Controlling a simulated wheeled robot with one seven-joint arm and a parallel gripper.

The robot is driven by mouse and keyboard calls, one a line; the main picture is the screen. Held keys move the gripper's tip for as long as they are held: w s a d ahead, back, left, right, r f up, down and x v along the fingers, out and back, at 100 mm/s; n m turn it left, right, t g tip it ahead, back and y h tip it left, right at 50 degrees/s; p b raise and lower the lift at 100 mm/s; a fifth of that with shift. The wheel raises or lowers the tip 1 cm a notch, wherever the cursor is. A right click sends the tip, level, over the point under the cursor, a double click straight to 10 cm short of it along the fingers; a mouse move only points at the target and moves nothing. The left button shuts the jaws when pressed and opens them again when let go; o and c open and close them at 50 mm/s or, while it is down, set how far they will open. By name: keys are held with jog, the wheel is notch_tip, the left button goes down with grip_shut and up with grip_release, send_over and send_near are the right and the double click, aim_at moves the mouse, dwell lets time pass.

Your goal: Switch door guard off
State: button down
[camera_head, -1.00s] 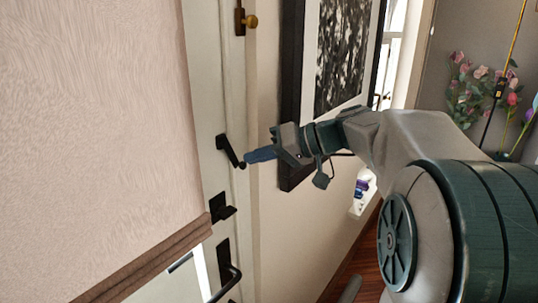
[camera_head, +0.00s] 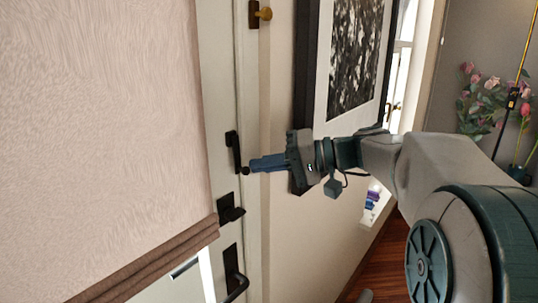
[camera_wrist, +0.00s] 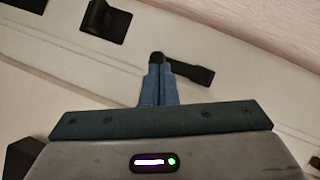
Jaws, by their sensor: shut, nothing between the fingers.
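The door guard is a black bar (camera_head: 233,152) on the pale door, left of my gripper. It stands nearly upright, with a small dark ball (camera_head: 246,170) at its lower end. My gripper (camera_head: 252,164) has its blue fingers shut and empty, with the tips right at this ball; whether they touch is hard to tell. In the wrist view the shut fingers (camera_wrist: 159,84) point at the dark ball (camera_wrist: 157,58), and the guard's bar (camera_wrist: 192,72) runs off to the right of it, partly behind the fingertips.
A black thumb-turn (camera_head: 230,210) and a lever handle (camera_head: 236,278) sit lower on the door. A brass-knobbed latch (camera_head: 263,14) is above. A framed picture (camera_head: 350,65) hangs on the wall close behind my gripper. A pinkish blind (camera_head: 110,120) covers the door's left part.

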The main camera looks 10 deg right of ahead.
dwell(0.3)
jog(key=s+d+r+n+h+p, duration=0.2)
jog(key=s+d+r+n+p, duration=0.15)
jog(key=d+r, duration=0.6)
jog(key=shift+m+t, duration=0.25)
jog(key=shift+t, duration=0.25)
jog(key=w+a+f+p, duration=0.1)
jog(key=a+f, duration=0.1)
jog(key=a, duration=0.1)
jog(key=w+a+f+p, duration=0.1)
jog(key=a+f, duration=0.2)
jog(key=w+a+f+p, duration=0.1)
jog(key=a+f, duration=0.1)
jog(key=shift+w+a+f, duration=0.15)
jog(key=shift+w+a, duration=0.2)
jog(key=shift+a, duration=0.05)
jog(key=shift+s+a+f, duration=0.2)
jog(key=shift+a+f, duration=0.2)
jog(key=shift+f, duration=0.2)
jog(key=shift+f, duration=0.1)
